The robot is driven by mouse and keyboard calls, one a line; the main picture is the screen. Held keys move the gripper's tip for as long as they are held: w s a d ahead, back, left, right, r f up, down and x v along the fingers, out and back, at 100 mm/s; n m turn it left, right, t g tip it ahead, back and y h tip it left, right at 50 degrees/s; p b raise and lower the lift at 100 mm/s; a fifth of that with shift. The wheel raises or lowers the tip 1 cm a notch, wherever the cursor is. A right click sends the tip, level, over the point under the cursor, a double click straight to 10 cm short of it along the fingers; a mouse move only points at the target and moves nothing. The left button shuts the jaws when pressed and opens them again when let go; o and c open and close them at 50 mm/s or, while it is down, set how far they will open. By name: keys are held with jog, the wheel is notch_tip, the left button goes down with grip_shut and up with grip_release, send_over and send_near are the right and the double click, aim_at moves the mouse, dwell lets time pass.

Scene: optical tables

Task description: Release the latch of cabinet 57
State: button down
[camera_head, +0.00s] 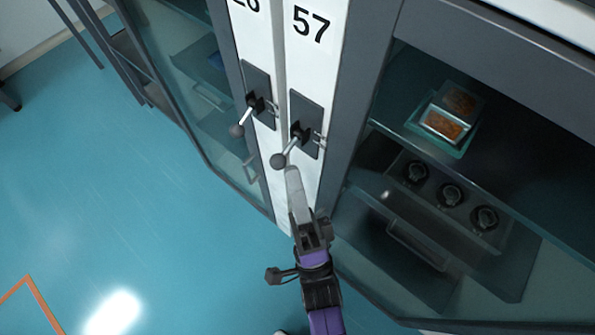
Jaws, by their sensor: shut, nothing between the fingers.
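The cabinet marked 57 (311,24) has a white panel with a dark latch plate (307,110). Its latch lever (291,147) has a round dark knob and points down and to the left. My gripper (291,172) is shut and empty. Its fingertips are just below the knob in the picture; I cannot tell whether they touch it. A second latch (246,117) of the same kind sits to the left, on the neighbouring panel whose number is partly cut off at the top.
The glass-fronted cabinet at right holds a tray (446,124) with orange-brown contents and several dark round knobs or fittings (450,195). Another glass cabinet (190,75) stands at left. The blue floor (120,190) at left is clear, with an orange line (40,298).

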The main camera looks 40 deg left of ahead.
jog(key=r+m+t+h+p, duration=0.1)
jog(key=m+h, duration=0.1)
jog(key=m, duration=0.1)
jog(key=s+r+m+h+p, duration=0.1)
jog(key=m+h+p, duration=0.1)
jog(key=m+h, duration=0.1)
jog(key=r+m+t+h+p, duration=0.1)
jog(key=m+h+p, duration=0.1)
jog(key=shift+s+a+m+t, duration=0.1)
jog(key=shift+s+m+t, duration=0.2)
jog(key=shift+m, duration=0.1)
